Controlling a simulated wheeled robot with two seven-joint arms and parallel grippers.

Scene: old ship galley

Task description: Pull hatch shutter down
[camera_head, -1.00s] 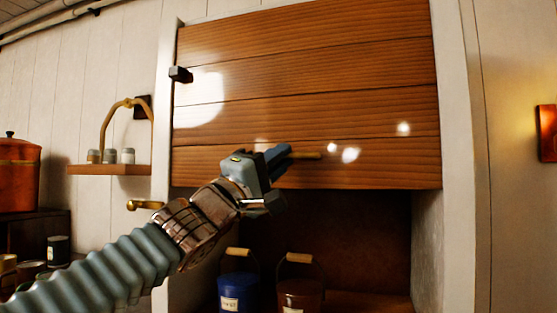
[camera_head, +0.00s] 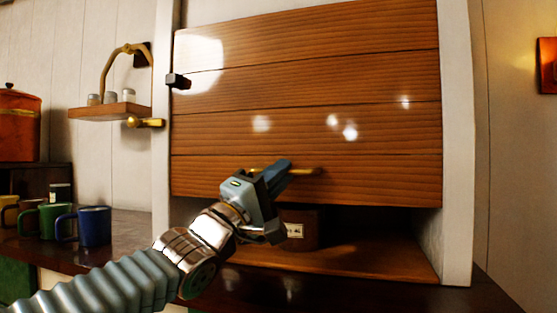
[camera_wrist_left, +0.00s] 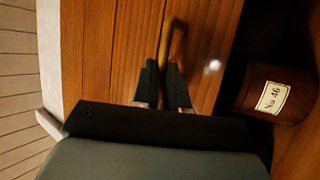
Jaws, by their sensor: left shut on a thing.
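The hatch shutter (camera_head: 310,90) is a panel of horizontal brown wooden slats in a white frame. It covers most of the opening and leaves a gap at the bottom. A brass handle (camera_head: 306,171) runs along its lowest slat. My left gripper (camera_head: 280,174) is at that handle, partly hiding it. In the left wrist view the two dark fingers (camera_wrist_left: 167,85) are shut on the brass handle (camera_wrist_left: 175,40). My right gripper is not in view.
A brown canister (camera_head: 303,228) with a label stands on the shelf (camera_head: 350,258) behind the gap. Green (camera_head: 50,220) and blue (camera_head: 95,226) mugs stand on the counter at the left. A small wall shelf (camera_head: 108,112) holds jars. A dark latch (camera_head: 178,81) sits on the left frame edge.

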